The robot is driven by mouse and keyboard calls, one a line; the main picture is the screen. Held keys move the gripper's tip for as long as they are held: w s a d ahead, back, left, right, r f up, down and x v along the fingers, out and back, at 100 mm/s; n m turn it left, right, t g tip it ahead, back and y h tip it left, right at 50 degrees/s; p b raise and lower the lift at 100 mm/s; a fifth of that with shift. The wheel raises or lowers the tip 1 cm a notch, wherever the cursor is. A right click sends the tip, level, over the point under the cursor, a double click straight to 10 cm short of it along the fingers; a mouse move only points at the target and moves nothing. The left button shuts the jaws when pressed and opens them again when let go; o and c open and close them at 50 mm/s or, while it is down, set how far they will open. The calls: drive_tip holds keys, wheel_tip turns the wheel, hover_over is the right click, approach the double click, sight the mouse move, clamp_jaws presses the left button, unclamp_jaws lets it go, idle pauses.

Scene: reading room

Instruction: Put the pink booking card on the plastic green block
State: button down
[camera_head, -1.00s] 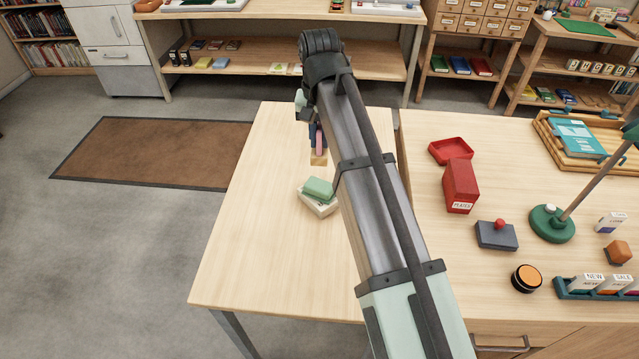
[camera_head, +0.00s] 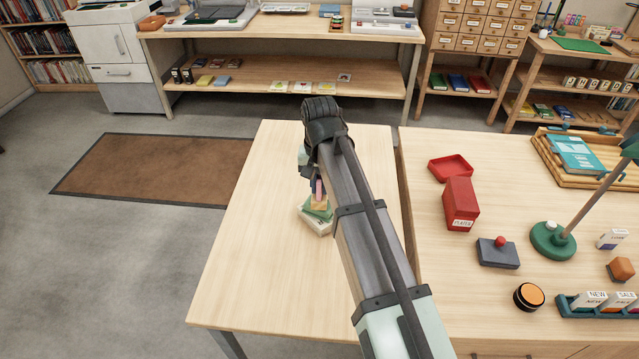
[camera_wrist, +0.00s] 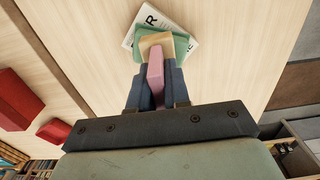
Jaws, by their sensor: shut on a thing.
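My gripper (camera_wrist: 155,88) is shut on the pink booking card (camera_wrist: 155,72), which stands upright between the fingers. A tan, wood-coloured block (camera_wrist: 157,40) shows at the card's far end, like a base. In the head view the pink card (camera_head: 319,188) and the tan block (camera_head: 319,204) are over the green block (camera_head: 325,213). In the wrist view the green block (camera_wrist: 181,46) shows around the tan piece. I cannot tell whether the tan piece touches it. The green block lies on a white box or book (camera_head: 316,226) with dark lettering.
The pale wooden table (camera_head: 262,270) is clear around the stack. On the adjoining desk to the right are a red tray (camera_head: 450,168), a red box (camera_head: 460,204), a dark block with a red knob (camera_head: 497,253) and a green lamp base (camera_head: 553,240).

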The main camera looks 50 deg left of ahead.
drive_tip(key=shift+f, duration=0.15)
drive_tip(key=c, duration=1.1)
unclamp_jaws()
wheel_tip(320, 180, up, 12)
drive_tip(key=shift+r, duration=0.15)
